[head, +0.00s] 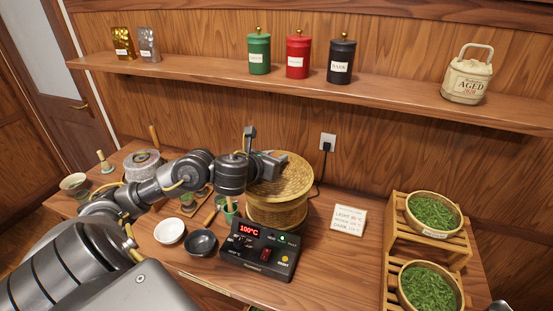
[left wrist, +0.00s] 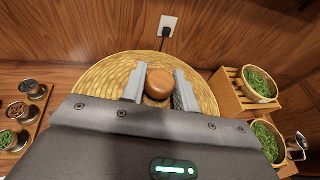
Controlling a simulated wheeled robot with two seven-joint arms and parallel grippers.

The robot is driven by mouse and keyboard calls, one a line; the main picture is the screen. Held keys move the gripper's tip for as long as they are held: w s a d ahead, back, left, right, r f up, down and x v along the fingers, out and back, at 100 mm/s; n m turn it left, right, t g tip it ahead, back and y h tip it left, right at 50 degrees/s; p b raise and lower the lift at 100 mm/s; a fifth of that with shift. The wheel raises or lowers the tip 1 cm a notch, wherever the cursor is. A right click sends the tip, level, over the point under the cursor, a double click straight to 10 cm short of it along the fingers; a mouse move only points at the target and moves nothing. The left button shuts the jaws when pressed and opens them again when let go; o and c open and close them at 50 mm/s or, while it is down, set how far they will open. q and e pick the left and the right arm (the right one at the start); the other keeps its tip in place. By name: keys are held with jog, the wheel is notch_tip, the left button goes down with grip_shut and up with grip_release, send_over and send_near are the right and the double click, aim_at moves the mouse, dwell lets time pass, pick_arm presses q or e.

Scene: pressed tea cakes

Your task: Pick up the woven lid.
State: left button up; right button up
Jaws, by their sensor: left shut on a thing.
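The woven lid (head: 294,180) is a round, pale straw disc on top of the round woven basket (head: 277,213) in the head view. I cannot tell whether a small gap parts them. In the left wrist view the lid (left wrist: 103,75) fills the middle, with a brown wooden knob (left wrist: 160,84) at its centre. My left gripper (head: 273,166) is over the lid, and in the left wrist view its fingers (left wrist: 159,90) are shut on the knob, one on each side. In the head view the gripper hides the knob. My right gripper is not in view.
A black heater control box (head: 258,252) reading 100°C stands in front of the basket. A white bowl (head: 169,231) and a dark bowl (head: 201,242) are to its left. A white card (head: 348,220) and a wooden rack (head: 395,235) with green tea leaves are right. A shelf (head: 400,90) runs above.

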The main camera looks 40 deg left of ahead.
pick_arm(q)
jog(key=s+d+r, duration=0.1)
jog(key=s+p, duration=0.1)
jog(key=s+d+r+p, duration=0.1)
jog(key=shift+s+d+r, duration=0.3)
jog(key=shift+s+d, duration=0.05)
jog(key=shift+s+d+f, duration=0.1)
jog(key=shift+s+d, duration=0.1)
jog(key=shift+s, duration=0.1)
jog(key=shift+s+d, duration=0.3)
jog(key=shift+s, duration=0.15)
jog(key=shift+d, duration=0.1)
